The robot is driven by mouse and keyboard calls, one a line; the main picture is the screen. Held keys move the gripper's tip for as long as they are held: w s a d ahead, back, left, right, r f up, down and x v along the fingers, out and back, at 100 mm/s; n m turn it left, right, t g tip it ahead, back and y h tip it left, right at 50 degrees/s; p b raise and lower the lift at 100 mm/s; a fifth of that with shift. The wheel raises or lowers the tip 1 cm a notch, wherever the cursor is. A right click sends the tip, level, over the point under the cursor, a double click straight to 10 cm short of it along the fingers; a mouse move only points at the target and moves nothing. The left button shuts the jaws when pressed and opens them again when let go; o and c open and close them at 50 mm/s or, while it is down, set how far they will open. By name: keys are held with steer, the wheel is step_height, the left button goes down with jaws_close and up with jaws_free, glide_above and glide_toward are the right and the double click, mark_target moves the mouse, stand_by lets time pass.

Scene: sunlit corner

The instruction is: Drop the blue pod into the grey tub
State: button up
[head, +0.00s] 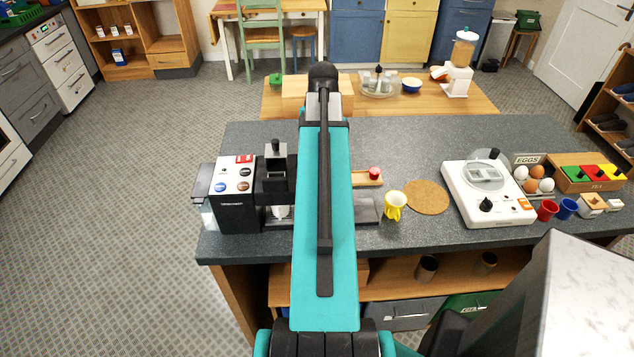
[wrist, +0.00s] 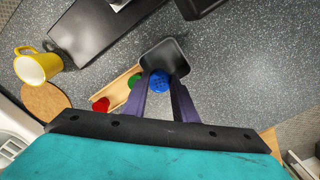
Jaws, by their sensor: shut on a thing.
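In the wrist view my gripper (wrist: 166,82) is shut on the blue pod (wrist: 159,82), which shows between the two fingers. A dark grey, rounded square thing (wrist: 165,55), which looks like the grey tub, lies just past the fingertips. The fingers overlap its near edge, and I cannot tell the height of the pod above it. In the head view my arm hides the gripper, the blue pod and the tub.
A wooden rack (wrist: 118,90) with a green pod (wrist: 134,80) and a red pod (wrist: 101,104) lies left of the fingers. A yellow mug (head: 395,205), a cork mat (head: 427,197) and a white machine (head: 487,190) stand right of my arm. A coffee machine (head: 235,195) stands left.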

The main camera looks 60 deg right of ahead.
steer(key=shift+f+b, duration=0.3)
steer(key=shift+f, duration=0.3)
steer(key=o, duration=1.1)
steer(key=shift+r, duration=0.1)
steer(key=shift+r+p, duration=4.85)
steer(key=shift+r, duration=2)
steer(key=shift+s+f, duration=0.1)
steer(key=shift+s, duration=0.05)
